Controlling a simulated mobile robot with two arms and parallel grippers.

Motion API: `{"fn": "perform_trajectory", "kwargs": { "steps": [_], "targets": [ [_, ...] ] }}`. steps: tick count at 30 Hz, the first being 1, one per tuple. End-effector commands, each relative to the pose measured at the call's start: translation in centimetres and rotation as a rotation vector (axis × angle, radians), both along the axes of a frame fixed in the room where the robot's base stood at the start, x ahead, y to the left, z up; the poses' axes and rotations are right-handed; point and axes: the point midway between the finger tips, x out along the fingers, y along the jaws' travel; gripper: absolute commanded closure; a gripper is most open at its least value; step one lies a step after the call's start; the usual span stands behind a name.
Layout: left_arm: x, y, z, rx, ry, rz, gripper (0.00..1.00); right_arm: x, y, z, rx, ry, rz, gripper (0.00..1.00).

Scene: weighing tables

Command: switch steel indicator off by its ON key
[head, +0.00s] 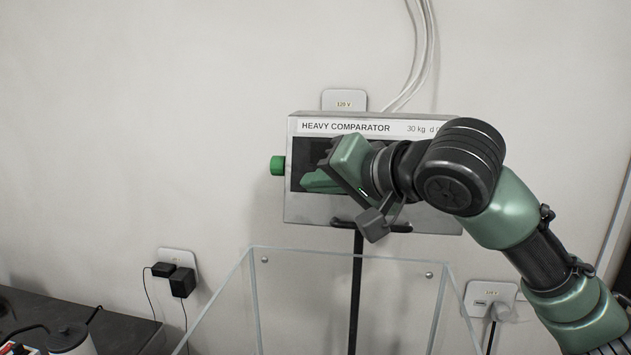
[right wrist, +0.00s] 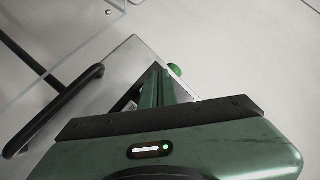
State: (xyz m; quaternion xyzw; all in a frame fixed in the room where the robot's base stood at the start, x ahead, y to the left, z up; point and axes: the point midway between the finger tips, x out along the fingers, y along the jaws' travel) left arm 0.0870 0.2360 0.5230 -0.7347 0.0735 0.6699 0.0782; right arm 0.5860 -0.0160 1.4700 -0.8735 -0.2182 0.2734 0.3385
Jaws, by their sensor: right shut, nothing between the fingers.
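The steel indicator (head: 294,207), labelled HEAVY COMPARATOR, is a grey metal box on a black stand against the wall. A green knob (head: 278,166) sticks out of its left side. My right gripper (head: 317,181) is shut and empty, in front of the dark front panel, pointing toward the left. In the right wrist view the shut fingers (right wrist: 160,84) reach over the steel box (right wrist: 112,72), with the green knob (right wrist: 174,70) just past their tips. My gripper and forearm hide much of the panel; I cannot make out an ON key or a reading. My left gripper is not in view.
A clear glass-walled enclosure (head: 312,250) stands below the indicator, around the black stand pole (head: 356,290). Wall outlets (head: 344,98) and pale cables are behind. A dark table with a pale container (head: 70,342) is at lower left. The wall area left of the indicator is free.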

Motion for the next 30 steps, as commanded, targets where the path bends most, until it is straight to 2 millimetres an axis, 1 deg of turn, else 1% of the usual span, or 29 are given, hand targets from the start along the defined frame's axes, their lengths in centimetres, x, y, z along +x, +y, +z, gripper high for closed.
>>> {"fn": "perform_trajectory", "kwargs": {
  "steps": [5, 18, 22, 30],
  "targets": [
    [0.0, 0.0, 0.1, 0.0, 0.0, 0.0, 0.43, -0.4, 0.1, 0.1, 0.0, 0.0, 0.001, 1.0],
    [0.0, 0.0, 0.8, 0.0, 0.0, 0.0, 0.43, -4.3, 0.9, 1.3, -0.001, -0.001, 0.002, 1.0],
    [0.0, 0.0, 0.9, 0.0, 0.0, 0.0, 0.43, -4.7, 0.9, 1.4, 0.0, 0.0, 0.0, 1.0],
    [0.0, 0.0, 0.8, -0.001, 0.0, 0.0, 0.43, -4.7, 0.9, 1.4, 0.0, 0.0, 0.0, 1.0]
  ]
}}
